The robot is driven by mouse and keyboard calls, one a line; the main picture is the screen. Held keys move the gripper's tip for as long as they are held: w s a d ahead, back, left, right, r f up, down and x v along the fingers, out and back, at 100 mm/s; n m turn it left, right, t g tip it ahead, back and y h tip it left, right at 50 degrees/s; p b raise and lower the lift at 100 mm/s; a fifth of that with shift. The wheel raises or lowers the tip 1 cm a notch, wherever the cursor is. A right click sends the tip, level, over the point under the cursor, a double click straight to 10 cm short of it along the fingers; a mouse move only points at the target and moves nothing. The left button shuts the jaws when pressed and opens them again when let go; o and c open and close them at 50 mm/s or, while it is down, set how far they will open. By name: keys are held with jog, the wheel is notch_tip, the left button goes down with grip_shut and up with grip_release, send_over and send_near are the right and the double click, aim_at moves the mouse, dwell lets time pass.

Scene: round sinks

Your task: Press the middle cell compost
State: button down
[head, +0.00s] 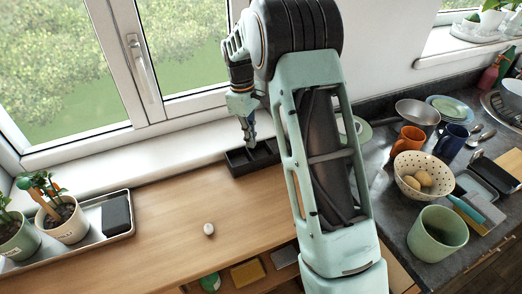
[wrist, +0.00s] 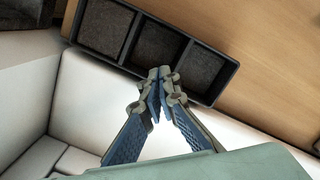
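A black tray (head: 238,166) with three square cells stands at the back of the wooden counter by the window sill, and it also shows in the wrist view (wrist: 133,69). In the wrist view its cells hold dark compost; the middle cell compost (wrist: 156,44) lies between the left and right cells. My gripper (head: 250,143) is over the tray. In the wrist view my gripper (wrist: 160,73) has its fingertips together and empty, overlapping the near rim by the middle and right cells. I cannot tell whether the tips touch the tray.
A white egg-like object (head: 208,229) lies on the wooden counter. A metal tray (head: 121,234) with potted plants is at the left. Mugs, a dotted bowl (head: 408,184) and a green pot (head: 437,233) crowd the right. The window and sill bound the back.

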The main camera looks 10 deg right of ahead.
notch_tip(320, 180, up, 6)
jog(key=shift+f, duration=0.1)
dwell(0.5)
